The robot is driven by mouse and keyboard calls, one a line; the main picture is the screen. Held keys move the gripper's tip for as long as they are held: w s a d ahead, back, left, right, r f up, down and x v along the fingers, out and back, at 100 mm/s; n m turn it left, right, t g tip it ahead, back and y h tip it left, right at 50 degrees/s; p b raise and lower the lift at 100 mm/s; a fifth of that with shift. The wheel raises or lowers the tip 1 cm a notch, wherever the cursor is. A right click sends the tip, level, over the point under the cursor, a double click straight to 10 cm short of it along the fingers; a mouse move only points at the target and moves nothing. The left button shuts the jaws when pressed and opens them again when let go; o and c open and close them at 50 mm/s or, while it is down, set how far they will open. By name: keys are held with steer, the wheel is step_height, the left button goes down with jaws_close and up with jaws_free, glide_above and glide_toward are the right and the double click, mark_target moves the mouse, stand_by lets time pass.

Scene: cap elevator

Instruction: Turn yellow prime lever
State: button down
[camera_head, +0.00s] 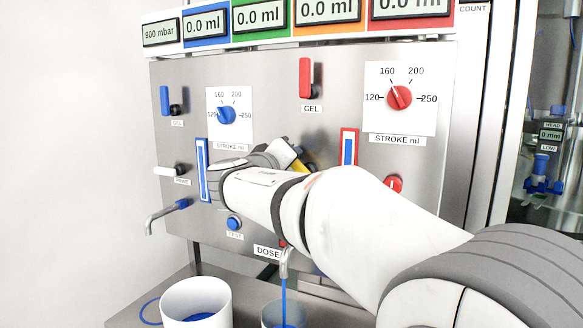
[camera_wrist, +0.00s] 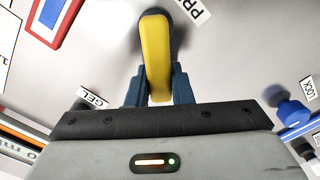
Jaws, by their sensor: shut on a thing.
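The yellow prime lever (camera_wrist: 155,50) stands out from the grey panel in the wrist view, beside a partly cut-off label starting "PR". My gripper (camera_wrist: 159,84) has its two dark blue fingers on either side of the lever and is shut on it. In the head view a bit of yellow (camera_head: 303,164) shows beside my gripper (camera_head: 285,155) at the middle of the panel. My arm hides most of the lever there.
A red lever (camera_head: 306,78) and a red stroke dial (camera_head: 399,97) are on the panel above. A blue knob (camera_wrist: 292,112) is at right in the wrist view. A white cup (camera_head: 196,304) stands below. Blue liquid (camera_head: 284,305) runs from a spout.

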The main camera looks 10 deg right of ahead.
steer(key=n, duration=0.1)
steer(key=f+n+b, duration=0.1)
steer(key=n, duration=0.2)
steer(key=shift+w+a+f+b, duration=0.3)
steer(key=shift+a+b, duration=0.05)
steer(key=shift+a, duration=0.05)
steer(key=shift+w+a+f+n+b, duration=0.15)
steer(key=shift+f+n, duration=0.2)
steer(key=shift+n, duration=0.7)
steer(key=shift+s+d+f+n+b, duration=0.15)
steer(key=shift+f+n, duration=0.15)
steer(key=shift+n, duration=0.75)
steer(key=shift+w+a, duration=0.1)
steer(key=c, duration=1.3)
jaws_free()
steer(key=shift+f, duration=0.15)
steer(key=v, duration=0.7)
steer(key=shift+s+a, duration=0.25)
steer(key=shift+s, duration=0.05)
steer(key=shift+d, duration=0.1)
